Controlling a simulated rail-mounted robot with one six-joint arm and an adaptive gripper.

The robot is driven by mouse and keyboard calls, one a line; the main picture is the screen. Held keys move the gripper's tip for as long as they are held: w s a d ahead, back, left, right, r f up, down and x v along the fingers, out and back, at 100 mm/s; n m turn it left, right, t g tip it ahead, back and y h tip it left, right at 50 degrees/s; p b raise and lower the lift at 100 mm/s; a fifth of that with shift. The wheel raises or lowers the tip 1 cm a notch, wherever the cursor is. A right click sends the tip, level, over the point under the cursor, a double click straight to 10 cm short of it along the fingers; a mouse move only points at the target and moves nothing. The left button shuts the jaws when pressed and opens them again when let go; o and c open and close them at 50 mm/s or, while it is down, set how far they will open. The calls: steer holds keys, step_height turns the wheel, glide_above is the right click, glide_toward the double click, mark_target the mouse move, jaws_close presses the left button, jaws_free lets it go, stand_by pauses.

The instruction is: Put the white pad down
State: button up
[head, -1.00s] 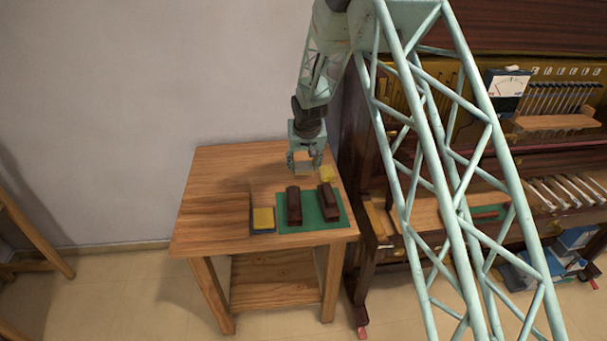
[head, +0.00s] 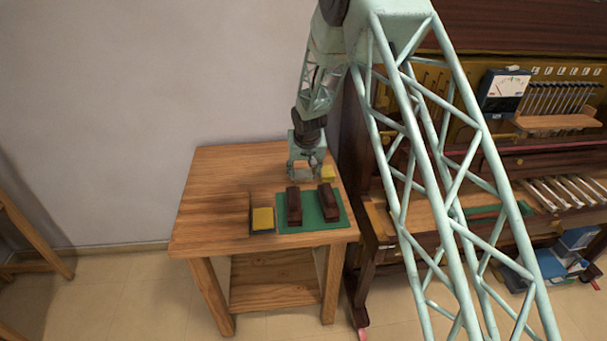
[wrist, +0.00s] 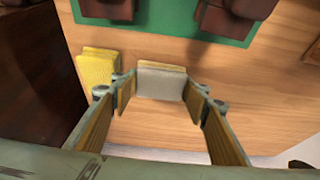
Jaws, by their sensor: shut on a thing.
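The white pad (wrist: 162,84) is a small pale square with a yellowish far edge, seen between the fingers in the wrist view. My gripper (wrist: 160,97) is shut on it. In the head view my gripper (head: 305,173) points down, low over the back right part of the wooden table (head: 215,192). The pad is hard to make out there, and I cannot tell whether it touches the table.
Yellow pads (wrist: 97,68) lie close beside the left finger; they also show in the head view (head: 328,173). A green mat (head: 310,212) holds two dark brown blocks (head: 293,207). Another yellow pad (head: 262,219) is left of the mat. The piano stands to the right.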

steer(key=shift+f, duration=0.1)
steer(key=o, duration=0.6)
steer(key=shift+o, duration=0.2)
steer(key=shift+r, duration=0.2)
steer(key=shift+s+r, duration=0.1)
steer(key=shift+r, duration=0.1)
steer(key=p+v, duration=0.2)
steer(key=v, duration=0.9)
steer(key=shift+r, duration=0.25)
steer(key=shift+d+r, duration=0.1)
